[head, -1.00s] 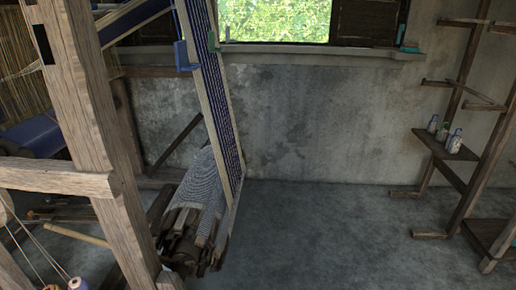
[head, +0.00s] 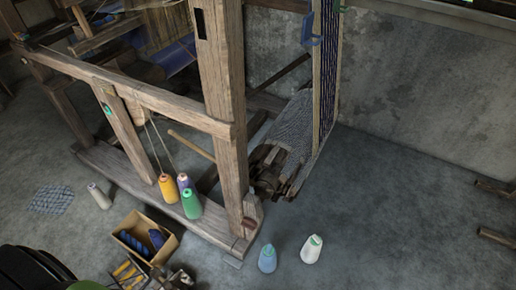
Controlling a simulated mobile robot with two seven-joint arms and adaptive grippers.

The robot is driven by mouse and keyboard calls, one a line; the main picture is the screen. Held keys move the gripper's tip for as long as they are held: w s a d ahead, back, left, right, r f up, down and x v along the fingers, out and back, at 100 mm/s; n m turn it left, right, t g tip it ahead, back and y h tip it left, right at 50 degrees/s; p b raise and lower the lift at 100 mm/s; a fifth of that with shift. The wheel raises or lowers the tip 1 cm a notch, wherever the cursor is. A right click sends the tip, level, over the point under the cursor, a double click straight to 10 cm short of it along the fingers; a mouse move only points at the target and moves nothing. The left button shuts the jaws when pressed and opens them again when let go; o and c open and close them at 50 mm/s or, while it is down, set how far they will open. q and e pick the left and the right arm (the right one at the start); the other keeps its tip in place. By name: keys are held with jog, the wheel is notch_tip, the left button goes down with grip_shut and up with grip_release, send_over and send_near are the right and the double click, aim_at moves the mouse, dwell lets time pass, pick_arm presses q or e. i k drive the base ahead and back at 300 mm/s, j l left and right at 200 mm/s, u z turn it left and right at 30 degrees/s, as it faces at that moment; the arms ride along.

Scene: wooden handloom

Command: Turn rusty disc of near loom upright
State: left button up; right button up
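The near wooden loom (head: 225,120) stands in the left and middle of the head view, with a thick upright post and a long side beam. At its right end is a cloth roller (head: 290,135) wound with grey patterned cloth. Dark brown round parts (head: 265,180) show at the roller's near end, just right of the post. I cannot tell which of these is the rusty disc or how it is turned; the post partly hides this area. Neither of my grippers is in view.
Yellow, purple and green thread cones (head: 191,204) stand by the loom's base. A blue cone (head: 267,258) and a white cone (head: 312,249) stand on the floor before it. A cardboard box (head: 128,243) lies at lower left. Floor at right (head: 400,210) is mostly clear.

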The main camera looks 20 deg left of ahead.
aim_at(247, 223)
jog(key=j+u, duration=0.1)
jog(key=u, duration=0.6)
